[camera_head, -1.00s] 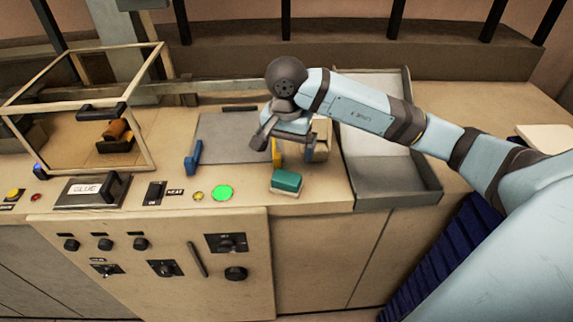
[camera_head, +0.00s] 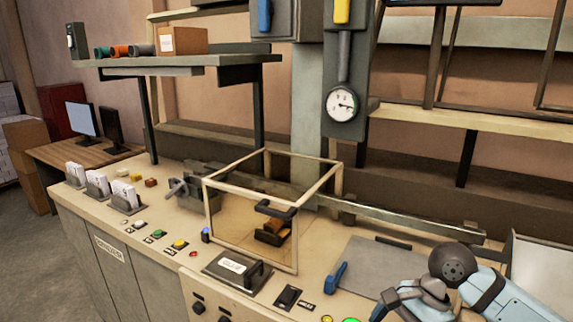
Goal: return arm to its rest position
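My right arm (camera_head: 495,300) comes in at the bottom right of the head view, pale blue with a dark round wrist joint. My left arm and gripper are not in view.
A glass-sided box frame (camera_head: 297,240) stands mid-bench, left of the plate. A blue handle (camera_head: 336,278) sits at the plate's left edge. A GLUE unit (camera_head: 235,266) is in front. A gauge column (camera_head: 345,75) hangs behind. A grey tray (camera_head: 540,268) is at the right.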

